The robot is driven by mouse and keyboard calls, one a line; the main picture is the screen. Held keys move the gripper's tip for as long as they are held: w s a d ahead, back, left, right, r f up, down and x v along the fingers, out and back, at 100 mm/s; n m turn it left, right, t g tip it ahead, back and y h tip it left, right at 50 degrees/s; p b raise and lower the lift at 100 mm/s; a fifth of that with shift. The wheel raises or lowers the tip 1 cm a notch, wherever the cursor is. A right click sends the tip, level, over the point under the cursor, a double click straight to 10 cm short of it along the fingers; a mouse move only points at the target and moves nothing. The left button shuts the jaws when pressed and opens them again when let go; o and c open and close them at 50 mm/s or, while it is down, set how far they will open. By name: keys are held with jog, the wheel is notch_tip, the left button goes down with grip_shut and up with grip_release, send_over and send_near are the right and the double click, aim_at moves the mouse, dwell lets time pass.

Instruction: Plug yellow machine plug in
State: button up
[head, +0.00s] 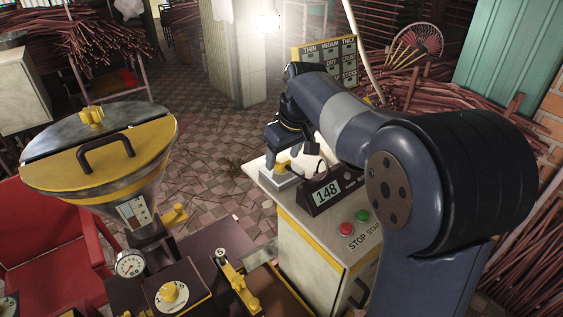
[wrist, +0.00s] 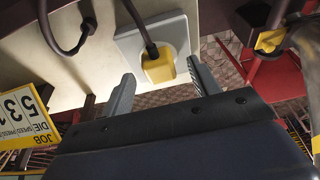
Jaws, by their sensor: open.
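The yellow plug (head: 283,165) sits on a pale grey socket plate (head: 277,185) at the far corner of the white cabinet's top. In the wrist view the plug (wrist: 159,68) lies against the plate (wrist: 128,42), with a dark cable (wrist: 137,22) leading out of it. How deep it sits in the plate cannot be told. My gripper (wrist: 161,67) is open, one fingertip on each side of the plug, with gaps between fingers and plug. In the head view my gripper is just above the plug, its fingers partly hidden.
A display reading 148 (head: 327,192) stands close beside the plate. Green and red buttons (head: 347,229) are on the cabinet (head: 316,236). A hopper machine (head: 70,165) with yellow parts is at left, near a red chair (head: 45,240). A yellow-edged card (wrist: 22,110) shows in the wrist view.

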aim_at(282, 159)
jog(key=shift+w+a+f, duration=0.1)
jog(key=shift+f, duration=0.5)
jog(key=shift+c, duration=0.4)
jog(key=c, duration=1)
notch_tip(282, 159, up, 10)
jog(key=p, duration=0.3)
jog(key=shift+w, duration=0.15)
